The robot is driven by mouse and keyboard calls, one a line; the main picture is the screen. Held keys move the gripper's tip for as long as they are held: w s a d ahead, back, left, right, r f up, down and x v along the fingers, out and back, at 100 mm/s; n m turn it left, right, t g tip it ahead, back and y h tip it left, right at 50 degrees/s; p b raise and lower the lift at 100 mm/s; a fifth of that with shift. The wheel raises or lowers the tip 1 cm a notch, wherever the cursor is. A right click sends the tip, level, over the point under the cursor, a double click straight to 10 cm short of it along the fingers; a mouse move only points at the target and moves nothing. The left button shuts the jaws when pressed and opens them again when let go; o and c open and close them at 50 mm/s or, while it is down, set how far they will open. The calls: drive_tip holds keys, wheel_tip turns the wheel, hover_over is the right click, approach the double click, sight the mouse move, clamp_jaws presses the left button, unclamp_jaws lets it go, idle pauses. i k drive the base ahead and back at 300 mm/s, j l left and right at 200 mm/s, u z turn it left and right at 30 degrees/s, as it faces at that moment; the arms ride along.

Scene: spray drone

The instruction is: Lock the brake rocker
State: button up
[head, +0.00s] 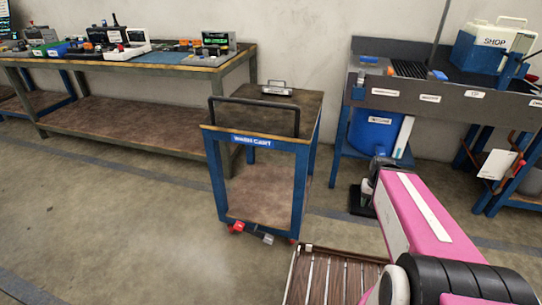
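A blue-framed cart (213,175) with brown shelves and a black push handle stands on the floor at the middle. Low on its near side is a small rocker-like piece (260,236), dark with a red part and a grey end, between red wheel parts (237,227). It looks like the brake rocker; it slants down to the right, and whether it is locked cannot be told. My pink arm reaches in from the lower right. Its dark end with my gripper (363,195) is right of the cart, apart from it; the fingers are too small and partly hidden to read.
A workbench (120,66) with tools and devices stands at the back left. A grey sink bench (440,98) with a blue bucket (374,130) below stands at the right. A slatted wooden surface (330,278) is at the bottom. The floor left and in front of the cart is clear.

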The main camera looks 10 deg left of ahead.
sight(239, 226)
drive_tip(key=u, duration=0.5)
drive_tip(key=k+u, duration=0.15)
drive_tip(key=u, duration=0.3)
drive_tip(key=k+l+u, duration=0.1)
drive_tip(key=u, duration=0.4)
